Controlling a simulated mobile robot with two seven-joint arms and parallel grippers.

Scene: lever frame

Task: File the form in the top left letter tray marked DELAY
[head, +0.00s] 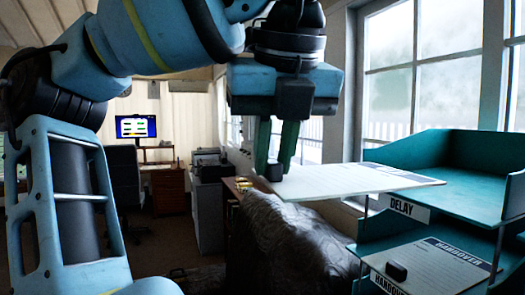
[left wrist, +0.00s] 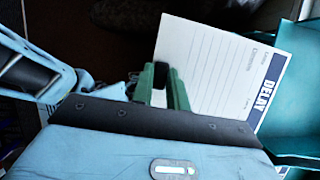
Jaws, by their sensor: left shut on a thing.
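The white form (head: 345,181) is held out roughly level, with a small black block (head: 274,172) at its near left end. My left gripper (head: 276,165) is shut on that block, green fingers pointing down. In the left wrist view the form (left wrist: 212,70) shows ruled lines and a dark DELAY band, and the gripper (left wrist: 162,88) is at its lower left edge. The teal top tray (head: 460,182) has a DELAY label (head: 403,208) on its front. The form's right end overlaps the tray's front left part in the head view; contact cannot be told. My right gripper is out of view.
A lower tray below holds a HANDOVER form (head: 440,262) with a black block (head: 396,271) on it. The top tray has raised side and back walls. A dark glossy covered shape (head: 290,245) stands left of the trays. Windows are behind.

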